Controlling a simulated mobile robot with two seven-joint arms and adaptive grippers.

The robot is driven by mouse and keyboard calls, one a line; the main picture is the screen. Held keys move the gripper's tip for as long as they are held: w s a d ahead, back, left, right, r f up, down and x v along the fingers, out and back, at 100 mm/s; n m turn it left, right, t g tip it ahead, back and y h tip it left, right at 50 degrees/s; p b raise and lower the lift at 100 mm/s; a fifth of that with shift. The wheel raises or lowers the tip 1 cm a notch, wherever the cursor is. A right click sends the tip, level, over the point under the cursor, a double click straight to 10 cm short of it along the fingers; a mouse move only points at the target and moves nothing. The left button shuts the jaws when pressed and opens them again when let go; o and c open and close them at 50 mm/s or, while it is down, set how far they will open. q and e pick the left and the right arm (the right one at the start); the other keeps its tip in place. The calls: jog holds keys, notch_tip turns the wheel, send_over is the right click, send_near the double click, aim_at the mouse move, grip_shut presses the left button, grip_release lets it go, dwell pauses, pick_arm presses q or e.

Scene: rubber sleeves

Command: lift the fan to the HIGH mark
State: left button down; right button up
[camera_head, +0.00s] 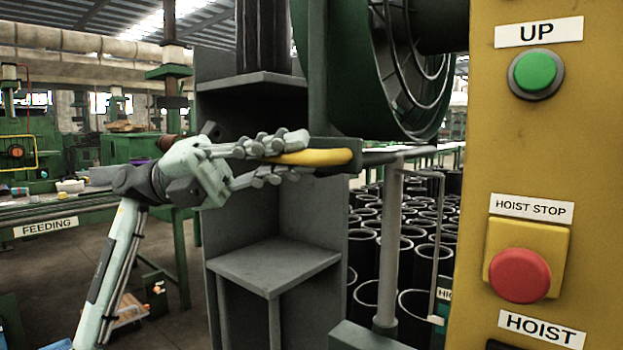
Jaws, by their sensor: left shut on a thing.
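The fan (412,60) is a large green round housing with a ringed wire guard, in the upper middle of the head view. Its top is cut off by the frame. My left gripper (302,157) comes in from the left and is shut on a yellow handle (330,157) below the fan's left side. One finger lies above the handle and one below it. A small green sign (441,309) starting with "HI" shows low beside the yellow panel, which hides the rest. The green UP button (536,71) is on that panel. My right gripper is not in view.
The yellow control panel (475,200) fills the right side, with a red HOIST STOP button (520,275). A grey stand with shelves (275,266) is behind my left gripper. Several black sleeves (392,270) stand behind a grey post (389,240). A FEEDING table (60,212) is at left.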

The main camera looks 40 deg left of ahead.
pick_arm(q)
jog(key=shift+a+r, duration=0.15)
jog(key=shift+r, duration=0.2)
jog(key=c, duration=1.5)
grip_release()
jog(key=shift+f, duration=0.1)
jog(key=v, duration=1.2)
jog(key=shift+s, duration=0.1)
